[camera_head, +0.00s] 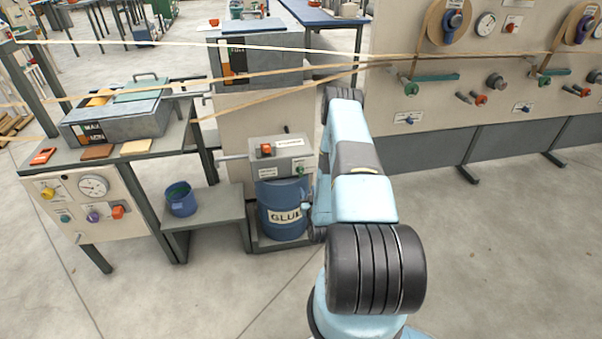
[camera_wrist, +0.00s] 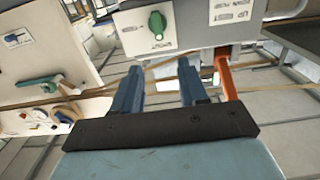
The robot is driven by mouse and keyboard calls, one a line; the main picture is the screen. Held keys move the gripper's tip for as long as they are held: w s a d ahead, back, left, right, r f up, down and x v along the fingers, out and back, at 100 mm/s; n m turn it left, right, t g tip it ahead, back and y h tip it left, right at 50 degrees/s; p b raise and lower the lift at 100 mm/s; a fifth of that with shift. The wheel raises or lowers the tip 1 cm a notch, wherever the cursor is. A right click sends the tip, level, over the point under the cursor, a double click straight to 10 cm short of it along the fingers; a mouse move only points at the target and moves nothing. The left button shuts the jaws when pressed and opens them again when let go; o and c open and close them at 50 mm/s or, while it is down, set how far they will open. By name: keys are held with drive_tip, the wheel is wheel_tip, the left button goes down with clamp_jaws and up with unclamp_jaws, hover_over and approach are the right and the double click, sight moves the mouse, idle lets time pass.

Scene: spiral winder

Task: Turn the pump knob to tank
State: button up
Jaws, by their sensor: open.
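The pump box (camera_head: 280,157) is a grey unit above the blue glue drum (camera_head: 282,210) in the head view. A small green knob (camera_head: 300,169) sits on its front at the right. In the wrist view, a green knob (camera_wrist: 157,25) stands on a white label plate (camera_wrist: 135,38) at top centre, and its print is too small to read. My gripper (camera_wrist: 158,72) is open, its two blue fingers spread and empty. The knob appears beyond the fingertips, apart from them. In the head view my gripper is hidden behind my arm.
An orange bar (camera_wrist: 224,72) stands right of my fingers in the wrist view. Tan strips (camera_head: 290,92) run across the head view above the pump box. A bench with a grey tray box (camera_head: 115,125) stands left; a blue bucket (camera_head: 181,199) sits on a low stand.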

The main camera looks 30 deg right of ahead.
sight(301, 171)
drive_tip(key=x, duration=1.3)
drive_tip(key=shift+w+d+f, duration=0.1)
drive_tip(key=shift+w+f, duration=0.05)
drive_tip(key=shift+w, duration=0.1)
clamp_jaws()
